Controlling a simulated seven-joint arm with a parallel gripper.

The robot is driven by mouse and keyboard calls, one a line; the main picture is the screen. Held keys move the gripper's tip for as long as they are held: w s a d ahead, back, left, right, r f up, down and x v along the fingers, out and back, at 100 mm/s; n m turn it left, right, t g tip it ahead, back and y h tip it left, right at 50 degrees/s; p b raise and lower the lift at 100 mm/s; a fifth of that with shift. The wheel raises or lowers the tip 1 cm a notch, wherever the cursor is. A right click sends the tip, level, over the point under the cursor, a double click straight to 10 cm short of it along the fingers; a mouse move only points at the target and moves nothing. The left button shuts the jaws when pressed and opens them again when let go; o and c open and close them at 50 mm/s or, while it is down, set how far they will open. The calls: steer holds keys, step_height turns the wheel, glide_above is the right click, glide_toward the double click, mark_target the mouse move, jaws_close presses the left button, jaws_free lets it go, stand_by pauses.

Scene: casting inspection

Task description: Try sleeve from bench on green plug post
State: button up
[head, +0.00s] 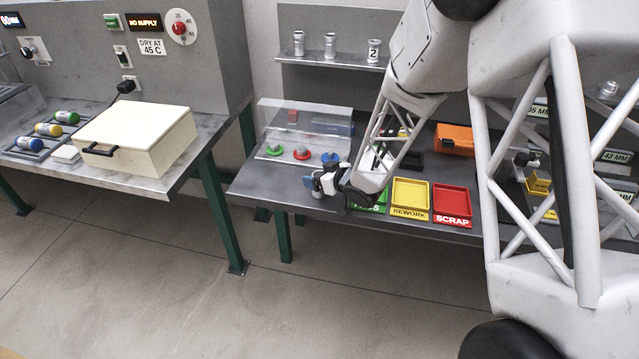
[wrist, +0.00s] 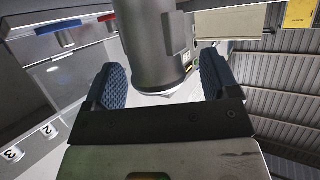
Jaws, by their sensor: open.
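My gripper (head: 322,181) is low over the front left of the bench, just in front of the plug posts. In the wrist view its two blue-padded fingers (wrist: 160,75) stand open on either side of a dark grey sleeve (wrist: 152,40), with a visible gap at least on the right. In the head view the sleeve (head: 318,194) is mostly hidden by the gripper. The green plug post (head: 277,151) is at the left of a row with a red post (head: 302,153) and a blue post (head: 330,157). The green post appears empty.
A clear guard (head: 304,117) stands behind the posts. A green tray, the rework tray (head: 410,194) and the scrap tray (head: 452,201) lie to the right. Metal cylinders (head: 330,45) stand on a shelf behind. A cream box (head: 135,135) sits on the left bench.

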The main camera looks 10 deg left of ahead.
stand_by(0.5)
steer(key=c, duration=1.4)
steer(key=shift+o, duration=0.2)
steer(key=shift+r, duration=0.15)
steer(key=shift+r, duration=0.7)
step_height(320, 180, up, 2)
steer(key=s+d+r, duration=0.1)
steer(key=s+d, duration=0.6)
steer(key=s, duration=0.7)
steer(key=shift+d+r, duration=0.2)
